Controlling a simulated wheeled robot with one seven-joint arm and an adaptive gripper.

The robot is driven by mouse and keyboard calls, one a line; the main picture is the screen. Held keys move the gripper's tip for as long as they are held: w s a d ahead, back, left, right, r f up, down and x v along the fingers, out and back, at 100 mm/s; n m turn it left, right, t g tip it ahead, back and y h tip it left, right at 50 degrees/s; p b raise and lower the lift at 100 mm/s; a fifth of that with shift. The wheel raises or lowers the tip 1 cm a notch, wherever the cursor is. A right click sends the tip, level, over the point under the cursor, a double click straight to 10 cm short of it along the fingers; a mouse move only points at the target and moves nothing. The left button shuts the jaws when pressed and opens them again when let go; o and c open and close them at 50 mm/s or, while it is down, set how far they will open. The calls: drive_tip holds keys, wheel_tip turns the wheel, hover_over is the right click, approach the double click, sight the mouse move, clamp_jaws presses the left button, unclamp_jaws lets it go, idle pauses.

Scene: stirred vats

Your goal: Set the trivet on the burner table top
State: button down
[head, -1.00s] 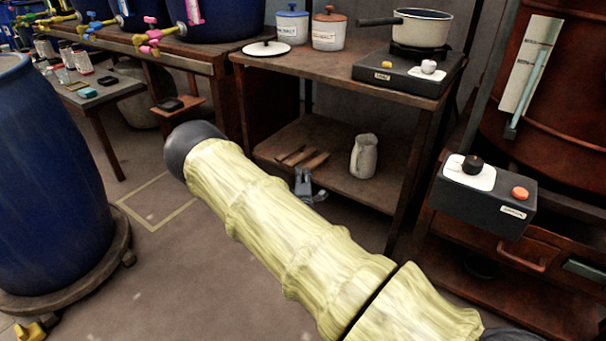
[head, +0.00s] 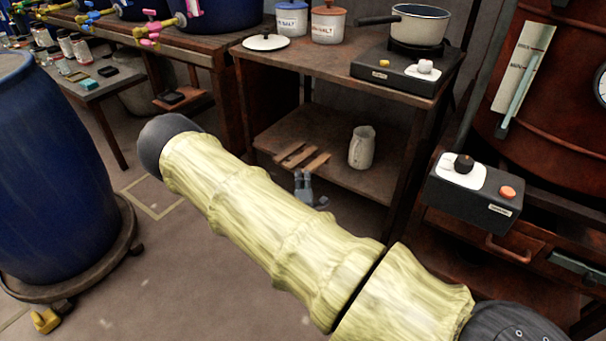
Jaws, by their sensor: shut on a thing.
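The trivet (head: 302,156) is a small wooden piece of parallel slats at the front of the lower shelf of the burner table. My gripper (head: 303,172) is shut on its near edge, just in front of the shelf. Whether the trivet touches the shelf or hangs slightly above it, I cannot tell. The burner table top (head: 318,66) is brown and worn. It bears a dark burner (head: 403,76) with a white saucepan (head: 418,27) at the right. My pale-sleeved forearm crosses the foreground and hides the floor behind it.
A cream jug (head: 361,148) stands on the lower shelf right of the trivet. A dark control box (head: 474,196) juts out at the right.

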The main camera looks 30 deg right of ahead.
drive_tip(key=shift+s+a+r, duration=0.2)
drive_tip(key=shift+s+a, duration=0.1)
drive_tip(key=shift+s, duration=0.2)
